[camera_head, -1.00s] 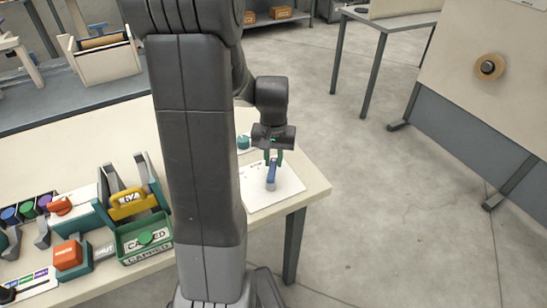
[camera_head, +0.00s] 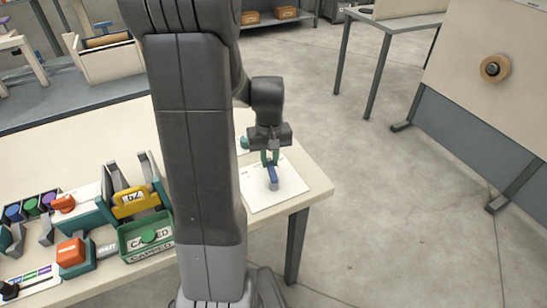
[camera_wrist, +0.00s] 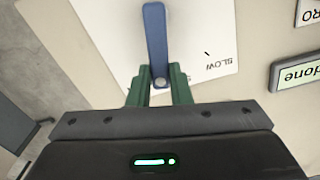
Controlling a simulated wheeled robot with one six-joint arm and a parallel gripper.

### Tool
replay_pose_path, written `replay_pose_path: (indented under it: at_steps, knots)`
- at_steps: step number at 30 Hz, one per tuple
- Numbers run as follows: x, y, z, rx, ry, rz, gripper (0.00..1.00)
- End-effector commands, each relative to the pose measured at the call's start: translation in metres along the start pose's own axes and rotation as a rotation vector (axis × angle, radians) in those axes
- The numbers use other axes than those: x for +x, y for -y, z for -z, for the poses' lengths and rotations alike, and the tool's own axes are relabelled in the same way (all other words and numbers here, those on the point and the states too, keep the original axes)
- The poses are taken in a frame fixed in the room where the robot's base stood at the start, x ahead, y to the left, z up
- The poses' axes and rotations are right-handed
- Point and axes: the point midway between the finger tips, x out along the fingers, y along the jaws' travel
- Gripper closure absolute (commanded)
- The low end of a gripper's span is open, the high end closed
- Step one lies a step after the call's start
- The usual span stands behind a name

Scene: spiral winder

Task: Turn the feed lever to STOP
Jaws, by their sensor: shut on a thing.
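The blue feed lever (camera_head: 273,176) is mounted on a white plate (camera_head: 290,187) at the right end of the bench. My gripper (camera_head: 269,158) is at the lever's far end, with its green fingers closed around it. In the wrist view the lever (camera_wrist: 155,35) runs up from between the fingertips (camera_wrist: 160,76), which are shut on its end. The word SLOW shows on the plate (camera_wrist: 215,62) to the right of the lever. I cannot make out a STOP mark in either view.
Left of my arm are a yellow-handled part (camera_head: 133,203), a green tray (camera_head: 146,236) and a red-orange block (camera_head: 70,252). Open floor lies right of the bench.

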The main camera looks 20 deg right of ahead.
Motion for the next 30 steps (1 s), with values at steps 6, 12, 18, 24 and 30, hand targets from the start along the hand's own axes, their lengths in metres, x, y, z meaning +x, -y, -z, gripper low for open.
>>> replay_pose_path:
  at_steps: [6,12,18,24,30]
  knots:
    - [-0.001,0.007,0.001,-0.136,-0.003,-0.001,1.0]
    - [-0.001,0.011,0.0,-0.212,-0.004,-0.002,1.0]
    - [-0.001,0.013,-0.001,-0.243,-0.004,-0.002,1.0]
    - [-0.001,0.013,0.0,-0.246,-0.004,-0.002,1.0]
    - [-0.001,0.013,0.0,-0.245,-0.005,-0.002,0.76]
